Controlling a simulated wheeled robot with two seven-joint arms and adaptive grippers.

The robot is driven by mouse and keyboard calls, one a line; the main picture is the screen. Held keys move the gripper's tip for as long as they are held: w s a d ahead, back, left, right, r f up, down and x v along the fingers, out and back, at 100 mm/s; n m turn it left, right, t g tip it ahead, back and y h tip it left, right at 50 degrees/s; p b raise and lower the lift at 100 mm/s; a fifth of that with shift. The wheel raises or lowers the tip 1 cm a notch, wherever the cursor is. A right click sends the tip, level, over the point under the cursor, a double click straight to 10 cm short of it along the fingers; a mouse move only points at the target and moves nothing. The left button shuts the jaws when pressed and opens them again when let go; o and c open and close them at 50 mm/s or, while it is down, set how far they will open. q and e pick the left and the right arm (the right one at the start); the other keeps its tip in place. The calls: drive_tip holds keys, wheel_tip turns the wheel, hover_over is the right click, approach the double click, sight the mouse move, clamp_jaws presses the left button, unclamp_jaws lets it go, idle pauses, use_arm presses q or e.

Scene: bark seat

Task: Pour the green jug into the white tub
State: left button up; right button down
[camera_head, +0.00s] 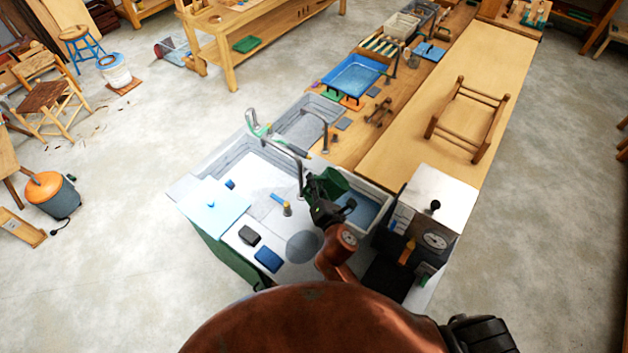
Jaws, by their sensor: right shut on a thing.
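The green jug (335,179) is in my right gripper (322,188), which is shut on it. It is held at the left end of the white tub (382,189) and looks tilted, with its body toward the tub. The gripper hides part of the jug, and I cannot see any stream from it. The tub stands on the counter to the right of the gripper, and its inside looks bluish. My right arm covers the tub's near left side. My left gripper is not in view.
A tall metal faucet (297,165) stands close left of the gripper, with a second faucet (325,125) behind. A dark box with a dial (432,240) stands right of the tub. A blue sponge (268,259) lies on the near white counter. The long wooden bench (410,145) extends behind.

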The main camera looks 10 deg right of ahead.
sight(318, 176)
drive_tip(key=shift+w+d+r+m+p, duration=0.1)
drive_tip(key=shift+d+r+m+p, duration=0.2)
drive_tip(key=shift+r+p, duration=0.3)
drive_tip(key=shift+d+r, duration=0.1)
drive_tip(key=shift+r, duration=0.05)
drive_tip(key=shift+d+r+m+p, duration=0.2)
drive_tip(key=shift+r+m+p, duration=0.1)
drive_tip(key=shift+p, duration=0.2)
drive_tip(key=shift+w+d+r+m+p, duration=0.1)
drive_tip(key=shift+d+r+m+p, duration=0.1)
drive_tip(key=shift+r+m+p, duration=0.15)
drive_tip(key=shift+d+r+m+y, duration=0.25)
drive_tip(key=shift+d+r+y, duration=0.05)
drive_tip(key=shift+r, duration=0.1)
drive_tip(key=shift+w+d+r, duration=0.1)
drive_tip(key=shift+d+r, duration=0.05)
drive_tip(key=shift+r, duration=0.1)
drive_tip(key=shift+d+r+m, duration=0.1)
drive_tip(key=shift+r+m, duration=0.05)
drive_tip(key=shift+m, duration=0.15)
drive_tip(key=shift+d+g, duration=0.2)
drive_tip(key=shift+g, duration=0.1)
